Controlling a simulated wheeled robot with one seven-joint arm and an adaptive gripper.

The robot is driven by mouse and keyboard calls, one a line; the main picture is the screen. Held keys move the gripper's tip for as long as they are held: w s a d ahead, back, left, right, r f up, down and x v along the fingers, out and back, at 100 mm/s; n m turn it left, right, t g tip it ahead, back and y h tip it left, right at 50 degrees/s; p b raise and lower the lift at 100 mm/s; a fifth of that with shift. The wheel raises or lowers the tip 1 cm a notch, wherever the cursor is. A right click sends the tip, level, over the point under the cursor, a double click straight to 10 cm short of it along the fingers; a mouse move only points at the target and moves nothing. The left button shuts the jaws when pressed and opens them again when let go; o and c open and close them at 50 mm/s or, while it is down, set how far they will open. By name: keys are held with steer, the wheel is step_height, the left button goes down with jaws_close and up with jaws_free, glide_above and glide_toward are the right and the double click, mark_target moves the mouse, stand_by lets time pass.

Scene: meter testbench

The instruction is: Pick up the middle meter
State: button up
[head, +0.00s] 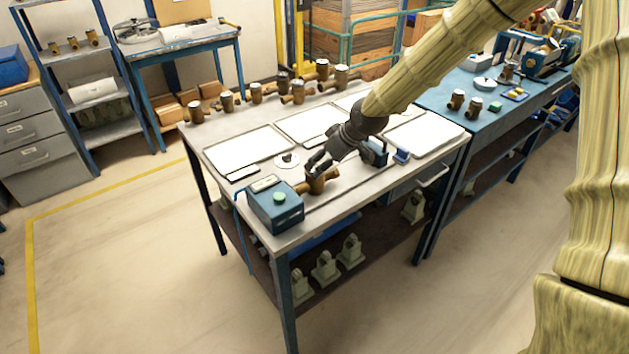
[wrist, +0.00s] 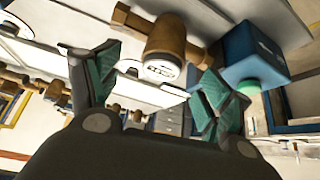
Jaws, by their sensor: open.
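A brass meter (head: 319,184) with a round body and side pipe stubs sits at the front of the bench, right beside a blue box. My gripper (head: 318,164) is at this meter, with its fingers spread. In the wrist view the meter (wrist: 172,40) lies ahead of and between the open fingertips (wrist: 162,75), its pale round dial facing me. I see no finger clearly closed on it. Several similar meters stand in a row along the back edge, one of them near its middle (head: 256,93). I cannot tell from the pictures which one is meant as the middle meter.
The blue box (head: 275,207) with a green button stands close left of the front meter; it also shows in the wrist view (wrist: 250,58). White panels (head: 247,149) and a round disc (head: 287,161) lie on the bench. A small blue item (head: 402,156) lies to the right.

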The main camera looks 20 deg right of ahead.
mark_target(318, 166)
steer(key=shift+a+p+x, duration=0.15)
steer(key=shift+p+x, duration=0.35)
steer(key=shift+x, duration=0.4)
steer(key=shift+a+p+x, duration=0.15)
steer(key=shift+p+x, duration=0.3)
steer(key=shift+x, duration=0.4)
steer(key=shift+p+x, duration=0.3)
steer(key=shift+x, duration=0.8)
steer(key=shift+w+r, duration=0.1)
steer(key=c, duration=1.6)
